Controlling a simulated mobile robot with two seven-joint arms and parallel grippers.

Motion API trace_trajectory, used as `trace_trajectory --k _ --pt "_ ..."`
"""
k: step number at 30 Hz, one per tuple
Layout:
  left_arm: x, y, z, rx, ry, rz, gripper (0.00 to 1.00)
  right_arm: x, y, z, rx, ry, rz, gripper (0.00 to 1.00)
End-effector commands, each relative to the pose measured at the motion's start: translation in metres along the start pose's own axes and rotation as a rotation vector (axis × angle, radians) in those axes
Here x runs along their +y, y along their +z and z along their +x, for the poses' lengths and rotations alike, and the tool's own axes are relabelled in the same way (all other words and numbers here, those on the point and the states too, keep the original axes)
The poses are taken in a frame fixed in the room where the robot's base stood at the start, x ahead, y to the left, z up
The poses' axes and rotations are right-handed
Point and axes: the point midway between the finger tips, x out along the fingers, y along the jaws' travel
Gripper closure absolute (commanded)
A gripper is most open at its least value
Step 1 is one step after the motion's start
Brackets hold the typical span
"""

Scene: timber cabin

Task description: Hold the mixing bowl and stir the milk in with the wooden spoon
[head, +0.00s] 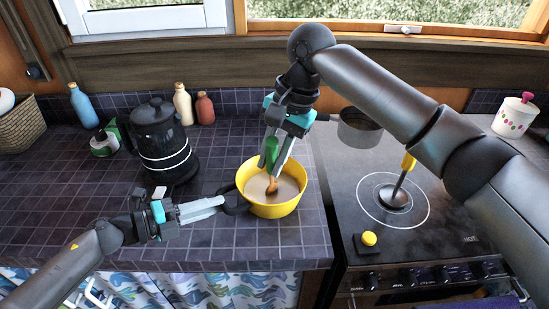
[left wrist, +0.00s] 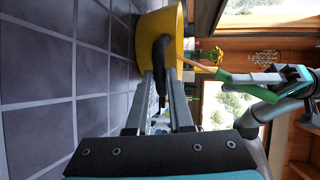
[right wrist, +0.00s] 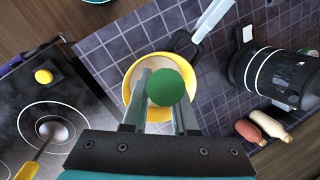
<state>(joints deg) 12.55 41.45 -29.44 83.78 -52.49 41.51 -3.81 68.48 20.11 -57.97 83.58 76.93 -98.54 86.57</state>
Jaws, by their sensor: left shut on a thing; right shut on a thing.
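The yellow mixing bowl (head: 270,209) stands on the tiled counter near its front right corner, with pale liquid (head: 285,187) in it. My left gripper (head: 228,204) is shut on the bowl's dark handle, at the bowl's left side; the handle (left wrist: 163,62) also shows in the left wrist view. My right gripper (head: 272,160) is above the bowl, shut on the green handle of the wooden spoon (head: 271,186). The spoon's wooden lower end is down in the bowl, its tip hidden in the liquid. The round green handle end (right wrist: 166,88) shows between the right fingers.
A dark kettle (head: 160,140) stands behind left on the counter, with bottles (head: 183,104) near the wall. The stove (head: 400,225) is right of the bowl, bearing a ladle-like tool (head: 396,196) with a yellow handle and a pot (head: 358,130). The counter's left front is clear.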

Motion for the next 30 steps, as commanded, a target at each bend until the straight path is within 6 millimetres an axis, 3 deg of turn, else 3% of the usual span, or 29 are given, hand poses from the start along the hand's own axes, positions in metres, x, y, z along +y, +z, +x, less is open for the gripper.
trace_trajectory --k 8,30 --pt "0.0 0.0 0.0 0.0 0.0 0.0 1.0 0.0 0.004 -0.008 0.001 -0.001 -0.002 1.0" --pt "0.0 0.0 0.0 0.001 0.0 0.0 1.0 -0.001 0.033 -0.06 0.001 -0.002 -0.002 1.0"
